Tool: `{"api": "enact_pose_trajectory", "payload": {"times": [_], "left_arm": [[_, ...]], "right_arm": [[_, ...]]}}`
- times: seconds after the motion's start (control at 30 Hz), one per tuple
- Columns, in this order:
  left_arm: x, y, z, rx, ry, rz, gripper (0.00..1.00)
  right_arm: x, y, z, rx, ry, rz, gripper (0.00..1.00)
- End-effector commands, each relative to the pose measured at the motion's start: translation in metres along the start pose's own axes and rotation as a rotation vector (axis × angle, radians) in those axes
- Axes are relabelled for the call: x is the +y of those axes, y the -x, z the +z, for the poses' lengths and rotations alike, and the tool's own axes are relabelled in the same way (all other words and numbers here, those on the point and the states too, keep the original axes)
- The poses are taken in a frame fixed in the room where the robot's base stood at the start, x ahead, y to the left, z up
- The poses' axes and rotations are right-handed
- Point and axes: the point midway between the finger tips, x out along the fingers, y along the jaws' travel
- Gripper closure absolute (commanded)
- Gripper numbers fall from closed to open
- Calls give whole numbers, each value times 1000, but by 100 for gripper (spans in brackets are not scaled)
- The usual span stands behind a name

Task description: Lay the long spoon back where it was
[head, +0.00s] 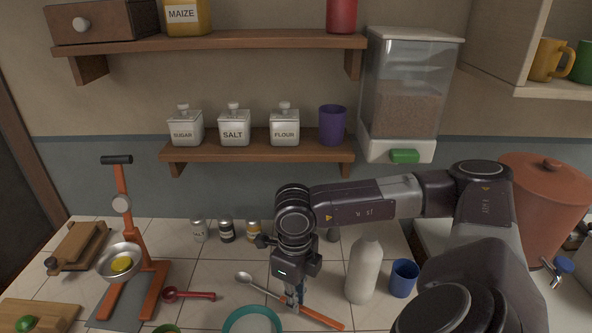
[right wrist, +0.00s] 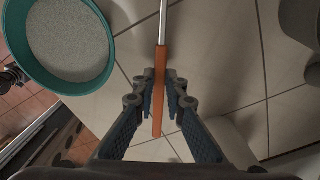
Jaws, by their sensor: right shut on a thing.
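The long spoon (head: 322,318) has a round metal bowl, a thin metal shaft and an orange handle. It slants across the front of the counter, bowl to the left and handle end to the right. My right gripper (head: 292,302) points down and is shut on the orange handle. In the right wrist view the handle (right wrist: 159,108) runs between the two fingertips (right wrist: 160,78). I cannot tell whether the spoon touches the tiles or is just above them. My left gripper is out of view.
A teal bowl (head: 230,320) of pale contents is left of the gripper. A white bottle (head: 362,272) and blue cup (head: 403,278) stand to the right. A red spoon (head: 190,295) and an orange stand (head: 159,278) are left. Small jars (head: 226,231) stand behind.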

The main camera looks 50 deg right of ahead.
Motion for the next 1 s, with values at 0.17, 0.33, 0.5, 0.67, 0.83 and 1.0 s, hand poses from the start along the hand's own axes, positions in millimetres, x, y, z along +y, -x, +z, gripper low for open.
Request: {"api": "enact_pose_trajectory", "payload": {"times": [0.17, 0.33, 0.5, 0.67, 0.83, 1.0], "left_arm": [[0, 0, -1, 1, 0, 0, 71], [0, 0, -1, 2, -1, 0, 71], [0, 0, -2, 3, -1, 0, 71], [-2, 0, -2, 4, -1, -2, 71], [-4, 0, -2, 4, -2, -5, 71], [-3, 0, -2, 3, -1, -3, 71]], "right_arm": [[0, 0, 0, 0, 0, 0, 100], [0, 0, 0, 0, 0, 0, 79], [0, 0, 0, 0, 0, 0, 69], [0, 0, 0, 0, 0, 0, 69], [0, 9, 1, -3, 0, -1, 69], [-1, 40, 2, -6, 0, -2, 69]]}}
